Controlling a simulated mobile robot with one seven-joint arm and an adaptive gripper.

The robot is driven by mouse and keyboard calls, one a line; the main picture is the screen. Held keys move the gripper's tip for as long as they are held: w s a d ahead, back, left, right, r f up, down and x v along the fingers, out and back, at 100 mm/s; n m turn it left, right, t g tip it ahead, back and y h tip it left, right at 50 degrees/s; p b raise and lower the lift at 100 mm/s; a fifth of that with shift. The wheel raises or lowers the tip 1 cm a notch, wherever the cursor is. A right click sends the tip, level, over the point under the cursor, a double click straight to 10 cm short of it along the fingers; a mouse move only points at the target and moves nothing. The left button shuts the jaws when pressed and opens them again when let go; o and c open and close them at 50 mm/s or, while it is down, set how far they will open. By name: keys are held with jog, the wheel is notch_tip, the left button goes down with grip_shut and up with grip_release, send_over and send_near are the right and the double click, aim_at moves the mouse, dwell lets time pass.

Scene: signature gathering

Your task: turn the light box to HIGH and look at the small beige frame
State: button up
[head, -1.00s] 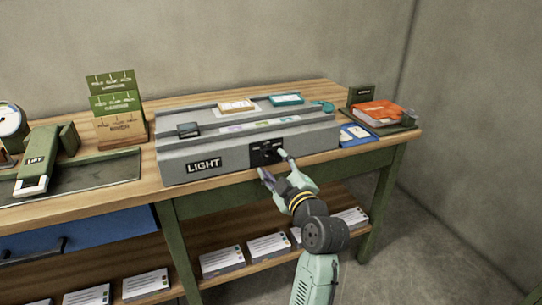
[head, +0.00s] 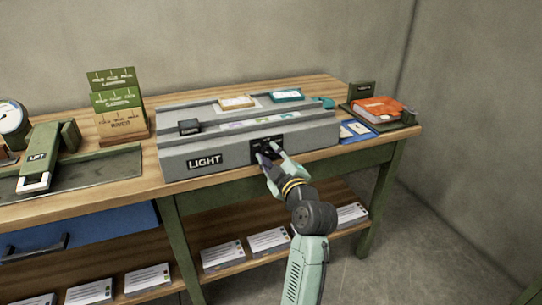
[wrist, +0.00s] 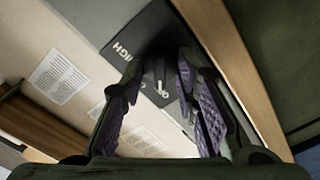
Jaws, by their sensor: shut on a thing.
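The grey light box (head: 225,148) stands on the wooden bench with a LIGHT label on its front. On its front is a black switch panel (wrist: 150,30) with a small dark knob (wrist: 159,70). The word HIGH reads at one side of the knob; another label is partly hidden. My gripper (head: 267,156) is at the panel, its purple-padded fingers shut on the knob in the wrist view (wrist: 161,68). I cannot tell the knob's exact setting. The small beige frame (head: 237,102) lies on top of the box, left of a teal frame (head: 286,96).
A small dark block (head: 189,127) sits on the box's left end. An orange book (head: 378,109) and blue card (head: 357,131) are at right. White-labelled stacks fill the lower shelf.

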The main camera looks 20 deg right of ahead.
grip_shut()
jog(key=shift+m, duration=0.3)
jog(key=m, duration=0.3)
jog(key=shift+m, duration=0.3)
jog(key=m+p, duration=0.2)
jog(key=m, duration=0.3)
jog(key=shift+m, duration=0.3)
jog(key=m+p, duration=0.2)
jog(key=m, duration=0.3)
jog(key=shift+d, duration=0.1)
jog(key=m+p, duration=0.3)
jog(key=m, duration=0.2)
